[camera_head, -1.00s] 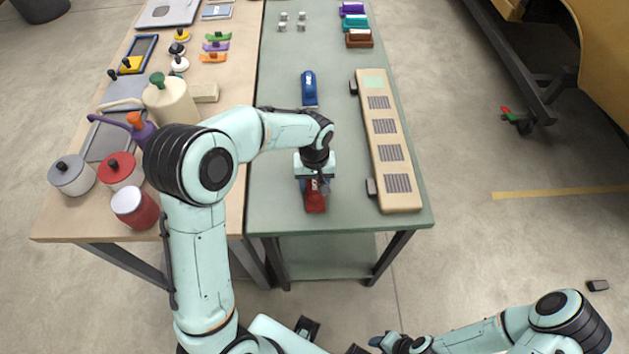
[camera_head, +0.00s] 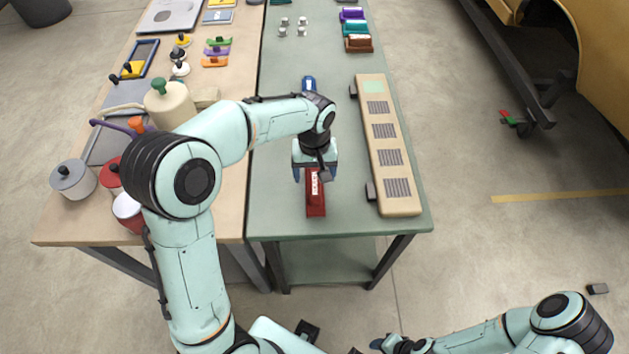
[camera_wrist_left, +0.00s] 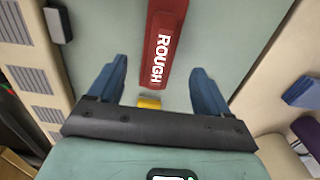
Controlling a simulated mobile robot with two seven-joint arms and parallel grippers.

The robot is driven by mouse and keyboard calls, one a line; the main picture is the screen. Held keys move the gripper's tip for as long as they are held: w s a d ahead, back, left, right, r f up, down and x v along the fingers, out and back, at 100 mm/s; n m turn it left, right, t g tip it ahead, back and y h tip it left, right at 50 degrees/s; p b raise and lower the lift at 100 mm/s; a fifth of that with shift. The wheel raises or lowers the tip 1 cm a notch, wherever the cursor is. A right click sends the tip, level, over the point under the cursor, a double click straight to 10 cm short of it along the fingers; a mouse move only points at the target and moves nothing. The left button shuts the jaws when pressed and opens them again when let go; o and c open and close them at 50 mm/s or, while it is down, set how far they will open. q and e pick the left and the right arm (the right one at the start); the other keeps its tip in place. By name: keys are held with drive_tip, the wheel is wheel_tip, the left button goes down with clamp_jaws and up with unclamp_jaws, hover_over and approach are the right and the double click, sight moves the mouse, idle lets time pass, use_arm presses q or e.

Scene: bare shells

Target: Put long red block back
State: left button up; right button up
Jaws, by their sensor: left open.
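The long red block (camera_head: 316,205) lies on the green tabletop near its front edge, lengthwise, with white lettering on top. In the left wrist view the red block (camera_wrist_left: 166,40) reads "ROUGH", and a small yellow piece (camera_wrist_left: 149,103) shows just beyond its end. My left gripper (camera_head: 315,173) is open over the block's far end. In the wrist view its blue fingers (camera_wrist_left: 160,68) are on either side of that end, apart from it. My right gripper (camera_head: 388,343) is low at the picture's bottom, away from the table; its jaws are unclear.
A long beige board (camera_head: 388,150) with dark grilles lies right of the red block. A blue block (camera_head: 309,83) is behind my left arm. Brown (camera_head: 358,44), teal and purple blocks sit at the far right. Pots and canisters crowd the wooden table (camera_head: 60,228) at left.

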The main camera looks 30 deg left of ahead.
sight(315, 183)
use_arm(q)
wheel_tip(315, 183, up, 5)
drive_tip(key=shift+r, duration=0.15)
idle(0.6)
